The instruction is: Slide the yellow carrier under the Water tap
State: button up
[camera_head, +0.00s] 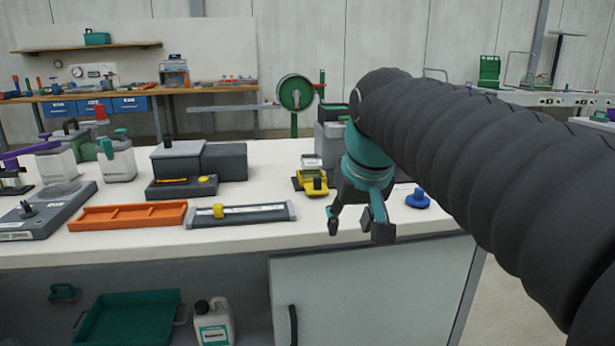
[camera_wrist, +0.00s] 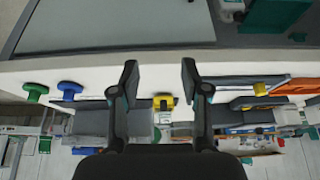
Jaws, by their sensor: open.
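A small yellow block (camera_head: 218,210) sits on a long grey rail (camera_head: 255,214) near the table's front edge; it looks like the carrier. In the wrist view the yellow block (camera_wrist: 260,88) is at the right, outside my fingers. A second yellow item (camera_head: 313,183), a base with a dark knob and pale top, stands further back on the table; it shows between my fingers in the wrist view (camera_wrist: 163,101). My gripper (camera_head: 357,230) is open and empty, pointing down near the front edge, right of the rail. I cannot make out which part is the Water tap.
An orange tray (camera_head: 128,216) lies left of the rail. Dark boxes (camera_head: 200,160) and a low dark unit (camera_head: 181,187) stand behind. A blue knob (camera_head: 418,199) is right of my gripper. White table surface (camera_head: 270,180) is clear between the boxes and the yellow-based item.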

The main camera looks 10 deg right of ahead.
jog(key=w+r, duration=0.8)
jog(key=w, duration=0.4)
send_near(318, 177)
jog(key=shift+g, duration=0.4)
jog(key=b+x, duration=0.1)
jog(key=x, duration=0.2)
jog(key=b+x, duration=0.2)
jog(key=x, duration=0.1)
jog(key=b+x, duration=0.2)
jog(key=x, duration=0.1)
jog(key=shift+w, duration=0.3)
jog(key=shift+r, duration=0.1)
grip_shut()
